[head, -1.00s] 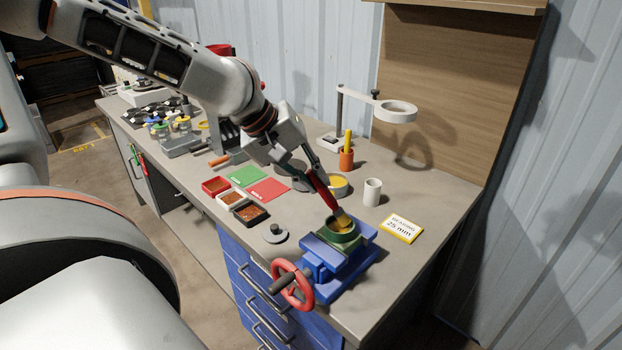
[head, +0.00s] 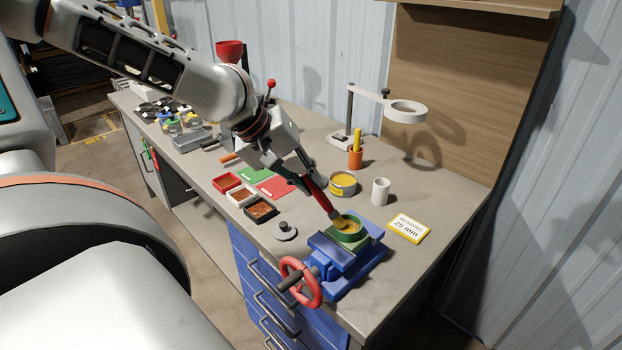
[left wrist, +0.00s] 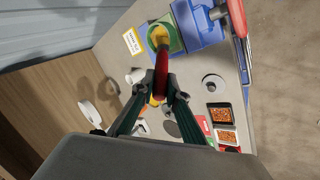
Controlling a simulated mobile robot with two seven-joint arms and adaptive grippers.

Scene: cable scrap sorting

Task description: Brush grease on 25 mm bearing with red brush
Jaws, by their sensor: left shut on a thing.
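My left gripper (head: 306,182) is shut on the red brush (head: 321,198), which slants down to the right. The brush's tan bristle end (head: 338,217) is at the left rim of the green ring-shaped bearing (head: 347,238). Yellow shows inside the ring; I cannot tell how much is grease. The bearing sits in the jaws of the blue vise (head: 335,268). In the left wrist view, the red handle (left wrist: 161,66) runs from the fingers to the bristles over the bearing (left wrist: 177,46). A "BEARING 25 mm" card (head: 409,228) lies right of the vise. My right gripper is not in view.
A tin with yellow contents (head: 343,184), a white cup (head: 380,191) and an orange holder (head: 356,158) stand behind the vise. A ring stand (head: 405,111) rises at the back. A grey knobbed disc (head: 285,231) and small trays (head: 261,210) lie left. A red handwheel (head: 302,283) sticks out in front.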

